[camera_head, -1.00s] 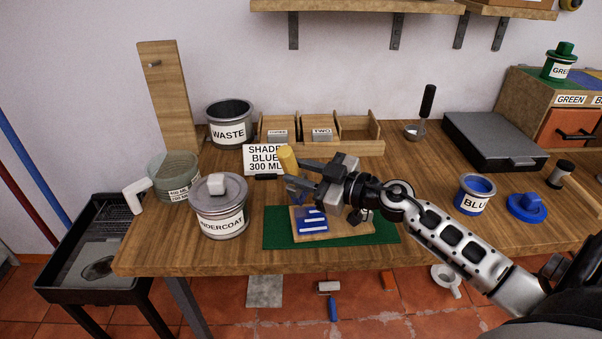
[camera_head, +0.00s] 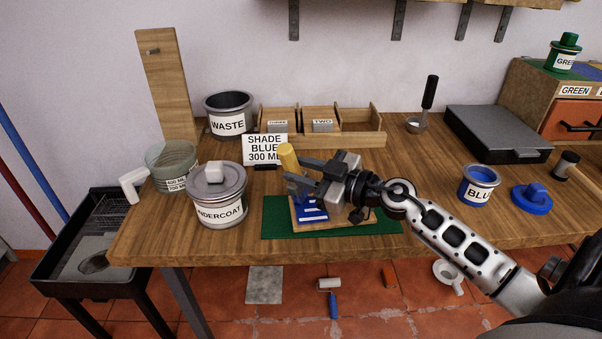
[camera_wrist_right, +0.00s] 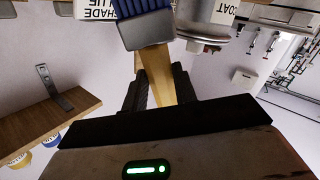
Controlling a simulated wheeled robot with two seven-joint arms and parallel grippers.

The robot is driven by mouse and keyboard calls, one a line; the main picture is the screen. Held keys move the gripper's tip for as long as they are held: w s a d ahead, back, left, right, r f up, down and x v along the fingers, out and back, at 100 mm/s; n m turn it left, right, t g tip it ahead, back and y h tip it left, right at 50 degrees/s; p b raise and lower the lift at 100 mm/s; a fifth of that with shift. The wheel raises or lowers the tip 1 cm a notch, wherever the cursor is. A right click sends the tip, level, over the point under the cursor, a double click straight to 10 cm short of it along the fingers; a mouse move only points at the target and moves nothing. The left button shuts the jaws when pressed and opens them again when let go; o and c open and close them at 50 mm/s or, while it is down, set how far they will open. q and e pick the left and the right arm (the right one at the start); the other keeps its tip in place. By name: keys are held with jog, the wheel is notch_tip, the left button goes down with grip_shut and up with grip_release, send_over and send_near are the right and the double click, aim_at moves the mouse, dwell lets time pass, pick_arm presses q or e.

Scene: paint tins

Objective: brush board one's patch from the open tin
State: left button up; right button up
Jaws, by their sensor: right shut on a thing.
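My right gripper (camera_head: 303,172) is shut on a brush (camera_head: 288,157) with a yellow handle; in the right wrist view its grey ferrule and blue bristles (camera_wrist_right: 145,28) show beyond the fingers. The brush is over a wooden board (camera_head: 340,222), which lies on the green mat (camera_head: 382,226). The board bears a patch (camera_head: 311,213) of blue with white showing. The bristles look low at the patch; I cannot tell whether they touch. The open blue tin (camera_head: 478,185) stands at the right, its lid (camera_head: 532,198) beside it. My left gripper is out of view.
The undercoat tin (camera_head: 218,197), a glass jug (camera_head: 172,165) and the waste tin (camera_head: 229,116) stand at the left. A shade sign (camera_head: 264,150) stands behind the mat. A wooden rack (camera_head: 358,140) holds boards at the back. The table's front is clear between mat and blue tin.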

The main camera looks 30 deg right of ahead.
pick_arm(q)
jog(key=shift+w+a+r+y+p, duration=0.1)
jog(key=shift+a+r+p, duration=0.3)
jog(key=shift+p, duration=0.8)
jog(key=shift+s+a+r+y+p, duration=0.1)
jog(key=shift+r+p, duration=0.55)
jog(key=shift+p, duration=0.6)
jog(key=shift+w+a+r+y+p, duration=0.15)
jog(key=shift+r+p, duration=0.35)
jog(key=shift+p, duration=0.7)
pick_arm(e)
notch_tip(320, 180, up, 8)
jog(key=shift+w+d, duration=0.15)
jog(key=shift+w, duration=0.2)
